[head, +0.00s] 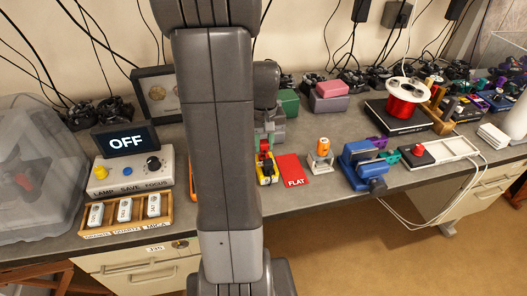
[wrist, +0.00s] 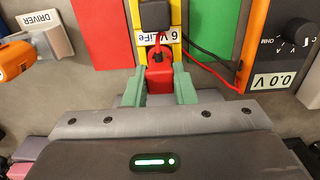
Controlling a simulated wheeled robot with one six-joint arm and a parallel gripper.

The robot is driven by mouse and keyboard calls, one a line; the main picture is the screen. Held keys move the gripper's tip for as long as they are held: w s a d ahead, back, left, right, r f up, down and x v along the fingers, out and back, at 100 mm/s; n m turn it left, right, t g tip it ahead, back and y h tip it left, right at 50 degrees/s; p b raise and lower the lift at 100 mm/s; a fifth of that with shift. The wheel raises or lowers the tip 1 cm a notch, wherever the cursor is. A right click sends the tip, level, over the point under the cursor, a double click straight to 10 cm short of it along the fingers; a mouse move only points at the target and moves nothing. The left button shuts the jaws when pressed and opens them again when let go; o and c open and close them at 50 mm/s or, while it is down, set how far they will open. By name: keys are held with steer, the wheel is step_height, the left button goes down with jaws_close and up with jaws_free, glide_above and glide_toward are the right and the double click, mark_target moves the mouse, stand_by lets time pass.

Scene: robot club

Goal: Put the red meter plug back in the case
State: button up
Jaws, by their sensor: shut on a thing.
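My gripper (wrist: 159,90) has green fingers shut on the red plug (wrist: 160,77), a small red block seen in the wrist view. A red lead runs from the plug over the yellow pack (wrist: 177,45), which is labelled "6 V LiFe". The plug sits right at the pack's near end; I cannot tell whether it touches it. The orange meter (wrist: 262,50) stands to the right, reading 0.0 V, with red and black leads at its side. In the head view, my arm hides most of the meter; the red plug (head: 264,146) shows just right of my arm. I cannot identify a separate case.
A red "FLAT" panel (wrist: 103,35) lies left of the pack. A "DRIVER" stand (wrist: 45,32) holding an orange item is farther left. In the head view, a lamp control box (head: 133,170) and a wooden tray (head: 90,229) stand at left, a blue vise (head: 362,165) at right.

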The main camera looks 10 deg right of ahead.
mark_target(264, 142)
steer(key=shift+r+p, duration=1.2)
steer(key=shift+r, duration=0.45)
